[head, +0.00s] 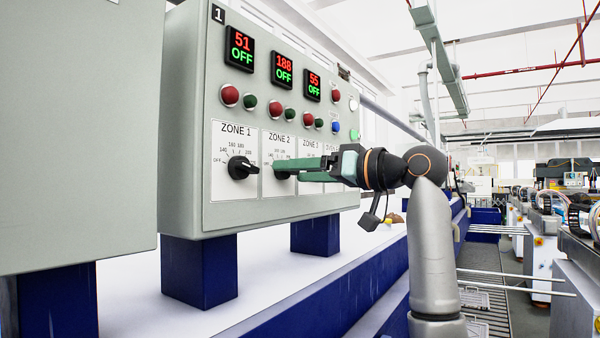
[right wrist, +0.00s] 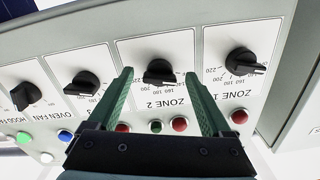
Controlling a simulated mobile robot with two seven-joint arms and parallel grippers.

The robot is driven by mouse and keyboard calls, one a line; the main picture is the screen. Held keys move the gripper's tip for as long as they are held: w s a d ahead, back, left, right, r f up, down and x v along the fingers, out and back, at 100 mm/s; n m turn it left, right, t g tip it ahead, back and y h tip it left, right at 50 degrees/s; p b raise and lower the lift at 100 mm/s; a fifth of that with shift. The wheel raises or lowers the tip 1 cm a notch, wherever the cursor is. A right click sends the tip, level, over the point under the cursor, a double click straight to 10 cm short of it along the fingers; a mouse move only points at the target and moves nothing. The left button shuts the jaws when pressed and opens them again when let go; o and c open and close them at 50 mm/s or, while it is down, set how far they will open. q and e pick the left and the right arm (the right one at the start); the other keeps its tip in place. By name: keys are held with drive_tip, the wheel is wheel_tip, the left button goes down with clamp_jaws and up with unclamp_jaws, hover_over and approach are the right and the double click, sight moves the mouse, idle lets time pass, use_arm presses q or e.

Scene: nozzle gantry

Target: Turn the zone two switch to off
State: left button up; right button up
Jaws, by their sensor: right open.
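The zone two switch is a black knob on the white ZONE 2 plate (head: 280,142) of the grey control panel. In the head view my fingers mostly cover it. The right wrist view shows the knob (right wrist: 158,72) upside down. My right gripper (head: 279,168) has two long green fingers, reaching in from the right to the panel. In the right wrist view its fingertips stand open on either side of the zone two knob, with gaps showing. I cannot tell the knob's exact setting. The zone two display (head: 283,70) reads 188 in red and OFF in green. My left gripper is out of view.
The ZONE 1 knob (head: 241,167) is close to the left of my fingertips. Red (head: 229,95) and green buttons sit above the dials. The oven fan knob (right wrist: 82,83) is on the panel's other side. A grey cabinet (head: 75,130) stands at the far left.

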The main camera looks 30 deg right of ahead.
drive_tip(key=b+v, duration=0.3)
drive_tip(key=v, duration=0.9)
drive_tip(key=shift+s, duration=0.25)
drive_tip(key=shift+d, duration=0.15)
